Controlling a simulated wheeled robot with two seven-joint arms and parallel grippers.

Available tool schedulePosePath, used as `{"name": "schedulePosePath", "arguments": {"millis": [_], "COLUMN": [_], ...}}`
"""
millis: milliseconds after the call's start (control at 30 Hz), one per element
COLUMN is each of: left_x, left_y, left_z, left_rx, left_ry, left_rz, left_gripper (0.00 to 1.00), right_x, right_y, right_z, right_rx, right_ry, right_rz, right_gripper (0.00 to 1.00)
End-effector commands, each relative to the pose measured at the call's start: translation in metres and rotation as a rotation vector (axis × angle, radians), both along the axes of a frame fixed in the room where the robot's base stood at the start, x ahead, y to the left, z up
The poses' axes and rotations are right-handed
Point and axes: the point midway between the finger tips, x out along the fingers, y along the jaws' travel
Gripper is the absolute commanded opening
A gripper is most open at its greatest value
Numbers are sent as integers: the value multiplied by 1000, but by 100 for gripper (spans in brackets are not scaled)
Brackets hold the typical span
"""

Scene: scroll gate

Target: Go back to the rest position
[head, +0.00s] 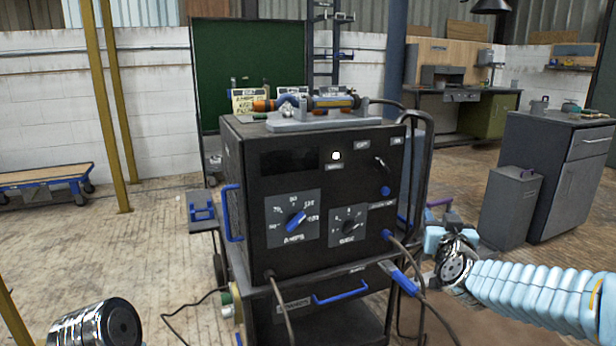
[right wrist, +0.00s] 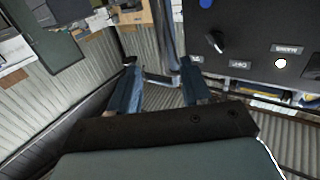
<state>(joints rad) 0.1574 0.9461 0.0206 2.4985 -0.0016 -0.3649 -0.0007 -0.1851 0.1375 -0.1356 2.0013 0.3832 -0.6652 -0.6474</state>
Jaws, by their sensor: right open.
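My right gripper (head: 440,222) is at the right of the black welding machine (head: 275,220), just beyond its right front edge. In the right wrist view its two blue-grey fingers (right wrist: 162,82) stand apart with nothing between them. The machine's front panel (right wrist: 262,35) shows upside down at the upper right of that view, beside the fingers. I cannot tell exactly how far the fingers are from the panel. My left gripper does not show in the head view.
The machine stands on a cart with a blue-handled drawer (head: 340,292). Cables hang from its front. A grey cabinet (head: 560,165) and a grey bin (head: 510,208) stand at the right. A blue flat trolley (head: 45,178) is at the far left. Wooden floor (head: 150,240) is open on the left.

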Motion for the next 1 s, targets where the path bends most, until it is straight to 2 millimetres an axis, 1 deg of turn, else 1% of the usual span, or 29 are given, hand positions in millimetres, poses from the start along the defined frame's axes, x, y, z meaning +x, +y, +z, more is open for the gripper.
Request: {"name": "schedulePosePath", "arguments": {"millis": [33,167,367,400,467,500,567,600,667,767,833,867,900,967,1000], "left_x": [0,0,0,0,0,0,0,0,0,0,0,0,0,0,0], "left_y": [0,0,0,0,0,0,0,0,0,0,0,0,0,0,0], "left_z": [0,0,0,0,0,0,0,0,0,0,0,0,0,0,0], "left_rx": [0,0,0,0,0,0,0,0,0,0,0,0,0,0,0], "left_ry": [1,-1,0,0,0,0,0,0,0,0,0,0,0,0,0], "left_rz": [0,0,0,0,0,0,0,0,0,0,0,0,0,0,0], "left_gripper": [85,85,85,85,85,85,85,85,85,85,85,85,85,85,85], "right_x": [1,4,7,7,7,6,5,3,-1,-15,-31,-41,-58,-86,-108], "right_y": [2,9,20,23,28,32,38,43,50,64,76,82,91,103,112], "right_z": [-8,-28,-66,-77,-93,-108,-130,-146,-173,-227,-274,-296,-327,-371,-398], "right_rx": [1,8,22,25,33,40,49,58,73,106,140,158,186,231,263], "right_ry": [15,52,123,146,177,205,247,280,334,446,549,601,675,788,867], "right_rz": [6,24,54,63,75,86,102,114,132,166,194,207,224,246,260], "right_gripper": [48,48,48,48,48,48,48,48,48,48,48,48,48,48,48]}}
